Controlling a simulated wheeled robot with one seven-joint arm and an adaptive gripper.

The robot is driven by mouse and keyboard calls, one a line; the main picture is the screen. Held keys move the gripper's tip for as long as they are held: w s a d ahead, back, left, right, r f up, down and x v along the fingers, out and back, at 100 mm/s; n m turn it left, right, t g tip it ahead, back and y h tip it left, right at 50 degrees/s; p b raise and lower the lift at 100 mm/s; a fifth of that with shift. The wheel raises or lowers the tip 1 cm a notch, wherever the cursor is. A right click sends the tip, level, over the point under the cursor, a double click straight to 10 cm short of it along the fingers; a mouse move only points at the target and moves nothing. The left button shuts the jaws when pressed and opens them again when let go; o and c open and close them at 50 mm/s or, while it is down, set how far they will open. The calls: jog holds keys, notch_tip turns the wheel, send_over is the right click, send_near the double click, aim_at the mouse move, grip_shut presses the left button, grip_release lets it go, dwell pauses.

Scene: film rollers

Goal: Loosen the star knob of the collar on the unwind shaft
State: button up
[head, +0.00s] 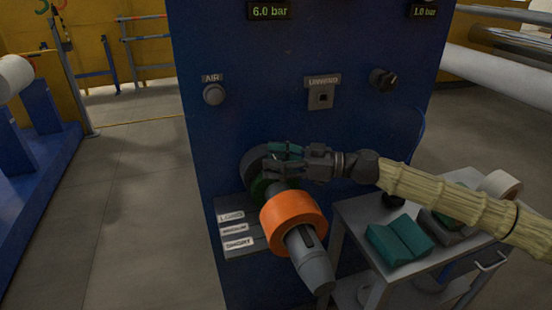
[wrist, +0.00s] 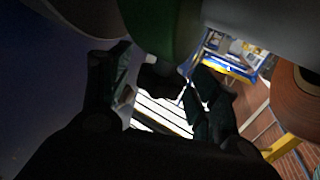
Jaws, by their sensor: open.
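The grey unwind shaft (head: 312,262) sticks out of the blue machine face. A green collar (head: 261,187) sits on it near the machine, partly hidden by my gripper in the head view. The collar (wrist: 160,25) fills the top of the wrist view. A dark piece that looks like the star knob (wrist: 158,77) hangs from the collar's edge, its outline hard to make out in shadow. My gripper (head: 270,160) is open beside the collar. In the wrist view its fingers (wrist: 163,92) stand on either side of the knob; contact cannot be told.
An orange roll (head: 292,220) sits on the shaft in front of the collar. A grey cart (head: 352,232) with green blocks (head: 400,240) stands under my arm at the right. Labelled plates (head: 236,232) are left of the shaft. Open floor lies further left.

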jog(key=shift+c, duration=0.4)
jog(key=c, duration=1)
jog(key=shift+o, duration=0.2)
jog(key=g+b, duration=0.1)
jog(key=b, duration=0.1)
jog(key=n+g+b, duration=0.1)
jog(key=b, duration=0.2)
jog(key=shift+w+f, duration=0.1)
jog(key=shift+f, duration=0.25)
jog(key=shift+n+g+b, duration=0.4)
jog(key=shift+g+b, duration=0.1)
jog(key=n+g+b, duration=0.1)
jog(key=b, duration=0.2)
jog(key=shift+g, duration=0.4)
jog(key=n+g+b, duration=0.1)
jog(key=g+b, duration=0.1)
jog(key=n+g+b, duration=0.1)
jog(key=g+b, duration=0.1)
jog(key=shift+r+n+h+b, duration=0.2)
jog(key=shift+n+h+b, duration=0.1)
jog(key=shift+n+h, duration=0.1)
jog(key=shift+r+n+g+h+b, duration=0.1)
jog(key=shift+n+g+h+b, duration=0.5)
jog(key=shift+n+g+b, duration=0.4)
jog(key=shift+g, duration=0.5)
